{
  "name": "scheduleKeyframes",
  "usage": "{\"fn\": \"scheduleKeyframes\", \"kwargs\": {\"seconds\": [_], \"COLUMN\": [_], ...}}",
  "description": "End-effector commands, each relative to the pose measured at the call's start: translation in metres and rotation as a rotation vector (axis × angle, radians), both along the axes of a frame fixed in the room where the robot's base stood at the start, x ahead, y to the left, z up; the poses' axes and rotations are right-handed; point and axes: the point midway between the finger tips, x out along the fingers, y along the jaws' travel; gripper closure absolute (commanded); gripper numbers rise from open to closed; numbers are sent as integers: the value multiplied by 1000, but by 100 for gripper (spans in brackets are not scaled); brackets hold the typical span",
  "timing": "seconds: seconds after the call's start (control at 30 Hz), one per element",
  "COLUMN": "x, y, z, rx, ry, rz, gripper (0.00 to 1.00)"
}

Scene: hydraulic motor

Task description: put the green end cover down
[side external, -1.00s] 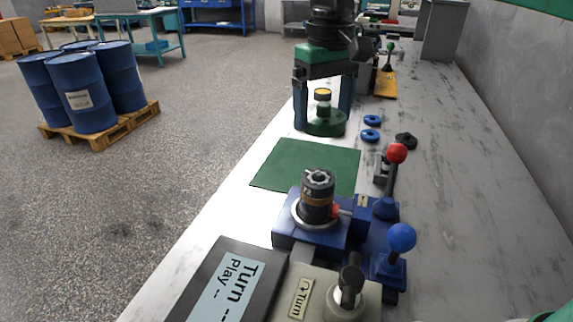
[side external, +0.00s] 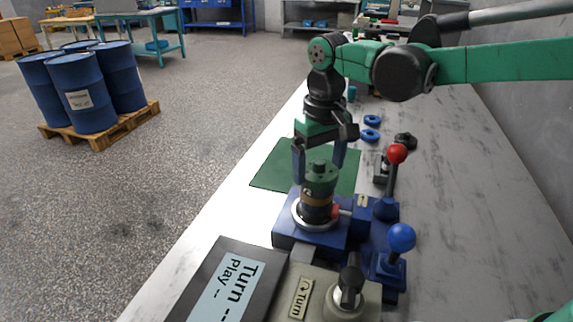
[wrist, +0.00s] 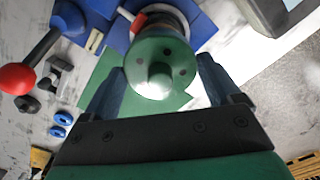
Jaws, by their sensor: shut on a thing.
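The green end cover (side external: 320,174) is a round green piece with a raised centre, upright at the top of the dark motor body (side external: 315,203). In the wrist view, the cover (wrist: 178,61) shows its round green face, small holes and a shiny central knob. My gripper (side external: 320,180) points down with one finger on each side of the cover and is shut on it. The gripper fingers also show in the wrist view (wrist: 163,88). The cover hides the motor's top, and I cannot tell whether it bears fully on it.
The motor stands in a blue fixture (side external: 285,236) with a red-knobbed lever (side external: 397,154) and a blue-knobbed lever (side external: 401,237) to its right. A green mat (side external: 272,168) lies behind it. Blue rings (side external: 371,135) and a black part (side external: 405,141) lie farther back.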

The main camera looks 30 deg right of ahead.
Motion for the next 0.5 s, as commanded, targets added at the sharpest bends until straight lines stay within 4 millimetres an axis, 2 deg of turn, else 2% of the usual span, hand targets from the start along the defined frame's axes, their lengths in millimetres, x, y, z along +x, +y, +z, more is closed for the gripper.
{"fn": "scheduleKeyframes", "kwargs": {"seconds": [0.13, 0.17, 0.2, 0.5], "x": [0, 0, 0, 0], "y": [0, 0, 0, 0], "z": [-4, -4, -4, -1], "rx": [0, 0, 0, 0], "ry": [0, 0, 0, 0], "rz": [0, 0, 0, 0], "gripper": [91, 13, 2, 0]}}
